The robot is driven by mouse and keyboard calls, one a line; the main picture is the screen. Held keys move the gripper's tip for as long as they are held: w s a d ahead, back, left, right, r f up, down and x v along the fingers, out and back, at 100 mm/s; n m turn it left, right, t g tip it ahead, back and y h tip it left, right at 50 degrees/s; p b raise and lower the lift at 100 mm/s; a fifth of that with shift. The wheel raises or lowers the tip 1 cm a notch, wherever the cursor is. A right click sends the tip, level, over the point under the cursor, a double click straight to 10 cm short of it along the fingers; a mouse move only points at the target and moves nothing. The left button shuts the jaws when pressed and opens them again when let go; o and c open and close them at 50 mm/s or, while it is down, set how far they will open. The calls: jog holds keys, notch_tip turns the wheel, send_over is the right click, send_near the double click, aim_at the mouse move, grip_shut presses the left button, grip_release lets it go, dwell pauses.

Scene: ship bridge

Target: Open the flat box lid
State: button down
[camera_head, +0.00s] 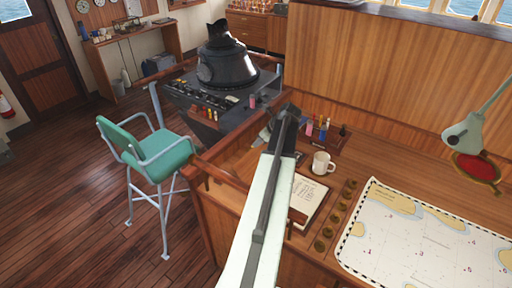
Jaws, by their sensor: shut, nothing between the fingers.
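My arm, pale with a dark bar along it, reaches from the bottom of the picture over the wooden desk. Beyond its dark far joint, a small grey part of my gripper (262,136) shows to the left of the arm, low by the desk. The rest of it is hidden behind the arm, and it is shut and empty. I cannot make out a flat box or its lid for sure. The arm covers part of the desk top, left of an open notebook (309,197).
A white mug (322,163), a pen holder (322,133), a row of round brass pieces (336,215), a chart (420,235) and a green lamp (466,132) are on the desk. A green chair (160,158) stands left. The wooden floor (60,200) is open at far left.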

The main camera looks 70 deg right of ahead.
jog(key=shift+w+a+f, duration=0.15)
jog(key=shift+w, duration=0.3)
jog(key=shift+d+f, duration=0.1)
jog(key=shift+d, duration=0.15)
jog(key=shift+a, duration=0.1)
